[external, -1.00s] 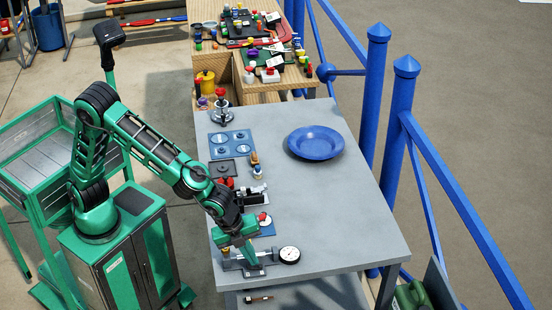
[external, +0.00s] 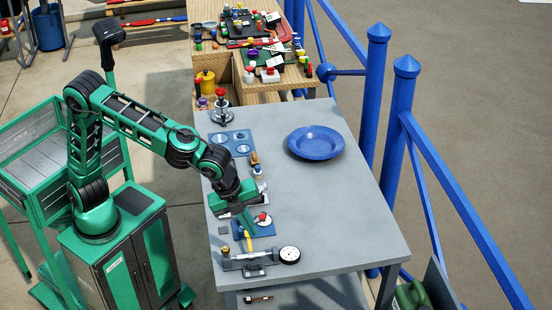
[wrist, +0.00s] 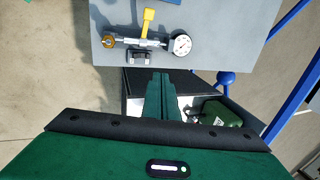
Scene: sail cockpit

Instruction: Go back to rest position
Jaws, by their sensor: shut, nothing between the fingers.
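My gripper (external: 245,220) is above the near left part of the grey table (external: 345,225), over a blue plate with small parts (external: 258,226). In the wrist view the fingers of my gripper (wrist: 161,76) are together with nothing between them. A valve fitting with a yellow handle (external: 248,240) and a round white dial gauge (external: 289,254) sits at the table's near edge. The fitting also shows in the wrist view (wrist: 143,43), beyond my fingertips and apart from them.
A blue bowl (external: 316,142) stands on the table's right side. Blue plates (external: 230,142) and small fittings line the left edge. A wooden bench (external: 290,82) with tools is behind. A blue railing (external: 396,130) runs along the right. The table's middle is clear.

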